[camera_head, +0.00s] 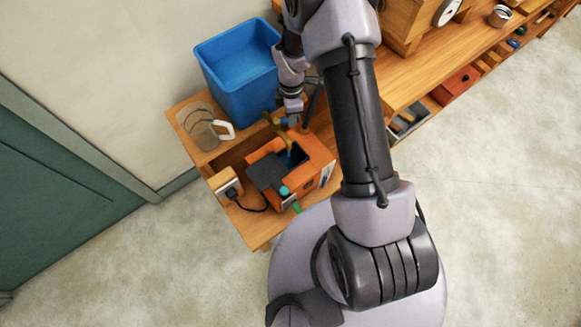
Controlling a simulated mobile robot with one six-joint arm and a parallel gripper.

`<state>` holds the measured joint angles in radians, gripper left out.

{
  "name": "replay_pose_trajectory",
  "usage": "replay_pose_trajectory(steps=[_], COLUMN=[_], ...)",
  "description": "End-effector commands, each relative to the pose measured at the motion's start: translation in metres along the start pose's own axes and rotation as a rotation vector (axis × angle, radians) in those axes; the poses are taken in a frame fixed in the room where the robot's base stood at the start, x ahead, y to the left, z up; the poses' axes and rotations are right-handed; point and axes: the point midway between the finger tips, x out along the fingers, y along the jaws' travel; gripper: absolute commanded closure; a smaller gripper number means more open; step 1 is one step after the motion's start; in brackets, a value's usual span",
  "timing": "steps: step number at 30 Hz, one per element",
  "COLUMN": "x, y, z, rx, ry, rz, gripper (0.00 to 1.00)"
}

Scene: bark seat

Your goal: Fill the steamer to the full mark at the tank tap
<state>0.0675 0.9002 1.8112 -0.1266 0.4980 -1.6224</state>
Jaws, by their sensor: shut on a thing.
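The orange steamer (318,153) sits on the wooden bench below my gripper, its dark grey lid (268,172) laid open to the left. A blue tank (231,82) stands behind it. A brass tap (274,124) is at the tank's front, its spout bending down over the steamer's dark opening. A small blue strip shows in the opening; I cannot tell if it is water. My gripper (290,117) points down beside the tap and is shut on what looks like its blue handle, mostly hidden. The full mark and water level cannot be made out.
A clear jug (200,132) with a white handle stands left of the tank. A plug and socket box (227,186) with a black cord are at the bench's left edge. A green-capped part (285,191) is at the steamer's front. A long wooden bench (405,72) runs right.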

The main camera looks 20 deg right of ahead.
Motion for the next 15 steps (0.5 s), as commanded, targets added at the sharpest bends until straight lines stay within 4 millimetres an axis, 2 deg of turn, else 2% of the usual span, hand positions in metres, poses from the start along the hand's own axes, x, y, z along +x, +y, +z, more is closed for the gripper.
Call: replay_pose_trajectory(steps=[15], x=[0.0016], y=[-0.0023], z=[-0.0004], rx=[0.032], ry=[-0.001], rz=[-0.002], gripper=[1.00])
